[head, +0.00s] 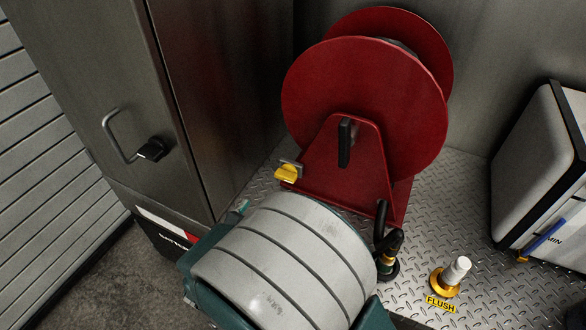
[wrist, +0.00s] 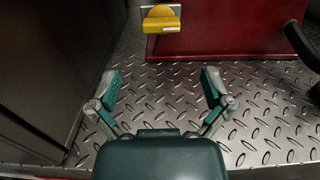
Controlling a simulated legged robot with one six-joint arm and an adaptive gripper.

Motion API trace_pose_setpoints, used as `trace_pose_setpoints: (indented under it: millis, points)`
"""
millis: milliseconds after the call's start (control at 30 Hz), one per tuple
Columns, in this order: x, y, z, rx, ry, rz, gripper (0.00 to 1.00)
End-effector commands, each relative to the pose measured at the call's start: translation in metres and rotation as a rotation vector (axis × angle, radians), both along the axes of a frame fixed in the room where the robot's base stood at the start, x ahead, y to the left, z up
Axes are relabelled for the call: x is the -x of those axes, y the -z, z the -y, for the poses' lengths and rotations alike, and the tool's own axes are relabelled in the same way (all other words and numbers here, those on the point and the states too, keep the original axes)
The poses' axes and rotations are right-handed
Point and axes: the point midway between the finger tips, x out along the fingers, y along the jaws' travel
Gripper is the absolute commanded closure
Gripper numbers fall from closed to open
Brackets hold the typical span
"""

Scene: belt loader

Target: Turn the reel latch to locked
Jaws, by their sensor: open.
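The red hose reel (head: 365,105) stands on the checker-plate floor, with its red stand in front of the discs. A yellow latch knob (head: 286,173) sits on a small grey plate at the left edge of the stand. The latch also shows at the top of the wrist view (wrist: 161,18), with its bar lying roughly level. My gripper (wrist: 160,88) is open and empty, with its two fingers spread apart below the latch and not touching it. In the head view my pale, banded arm hides most of the gripper.
A metal cabinet (head: 215,80) with a handle (head: 118,135) stands close on the left. A black hose nozzle (head: 388,243) hangs right of the stand. A yellow flush valve (head: 446,280) and a white box (head: 530,165) are farther right. Bare checker plate (wrist: 175,95) lies between my fingers and the stand.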

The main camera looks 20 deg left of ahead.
Motion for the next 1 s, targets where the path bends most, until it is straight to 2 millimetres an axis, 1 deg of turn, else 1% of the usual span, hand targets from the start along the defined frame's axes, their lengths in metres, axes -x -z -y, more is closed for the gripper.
trace_pose_setpoints:
  millis: [167, 400, 500, 600, 767, 1000]
  points:
    - [-0.023, 0.0, 0.004, -0.001, 0.007, -0.002, 0.0]
    - [-0.069, -0.001, 0.011, -0.006, 0.01, -0.001, 0.0]
    - [-0.085, -0.001, 0.012, -0.005, 0.009, -0.003, 0.0]
    - [-0.097, -0.001, 0.012, -0.005, 0.008, -0.003, 0.0]
    - [-0.106, -0.001, 0.011, -0.004, 0.006, -0.003, 0.0]
    - [-0.107, -0.001, 0.012, -0.005, 0.005, -0.003, 0.0]
